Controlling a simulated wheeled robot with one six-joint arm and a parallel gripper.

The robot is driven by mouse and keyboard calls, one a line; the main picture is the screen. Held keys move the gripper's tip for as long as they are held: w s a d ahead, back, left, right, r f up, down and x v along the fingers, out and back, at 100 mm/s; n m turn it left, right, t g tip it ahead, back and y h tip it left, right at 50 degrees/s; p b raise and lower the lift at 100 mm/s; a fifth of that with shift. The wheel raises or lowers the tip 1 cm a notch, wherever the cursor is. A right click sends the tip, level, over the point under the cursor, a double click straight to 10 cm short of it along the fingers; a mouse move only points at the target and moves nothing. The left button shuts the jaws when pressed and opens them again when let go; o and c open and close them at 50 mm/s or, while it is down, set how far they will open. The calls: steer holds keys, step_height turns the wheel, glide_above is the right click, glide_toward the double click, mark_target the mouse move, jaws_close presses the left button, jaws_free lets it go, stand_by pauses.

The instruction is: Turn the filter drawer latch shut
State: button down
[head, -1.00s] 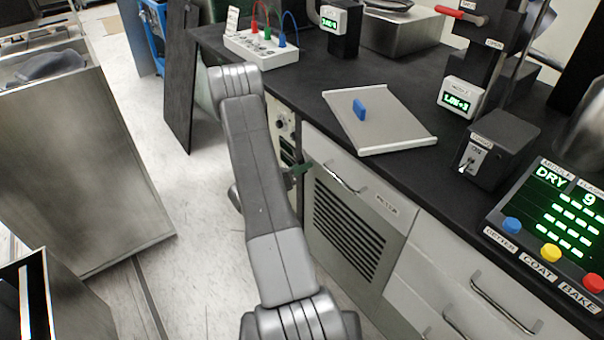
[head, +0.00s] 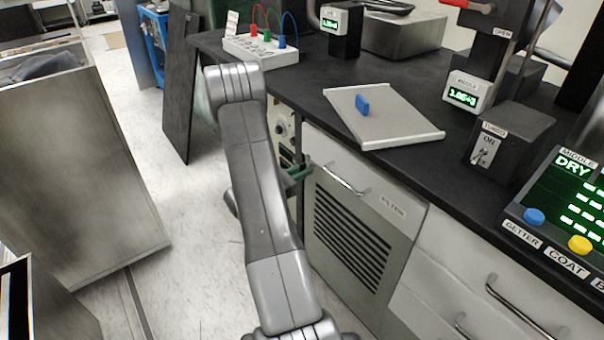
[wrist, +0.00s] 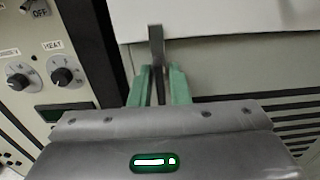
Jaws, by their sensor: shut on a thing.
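The filter drawer (head: 322,150) is a white front with a metal bar handle and a label, above a slatted vent panel. It looks flush with the counter. Its lower edge also shows in the wrist view (wrist: 225,20). The latch (wrist: 156,45) is a narrow dark grey bar at the left end of that edge, upright in the wrist view. My gripper (wrist: 160,84) has green fingers, shut on the latch with one on each side. In the head view my gripper (head: 298,174) is at the drawer's left side, partly behind my arm; the latch cannot be made out there.
A knob panel (wrist: 45,70) stands just left of the latch. The black counter (head: 320,105) overhangs the drawers and carries a grey tray-like plate (head: 400,125) and instruments.

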stand_by(0.3)
steer(key=c, duration=1.6)
jaws_free()
steer(key=shift+o, duration=0.2)
steer(key=p+v, duration=0.2)
steer(key=v, duration=1.1)
steer(key=shift+s+a, duration=0.25)
steer(key=shift+a, duration=0.1)
steer(key=b+x, duration=0.2)
steer(key=x, duration=1.2)
steer(key=shift+a, duration=0.1)
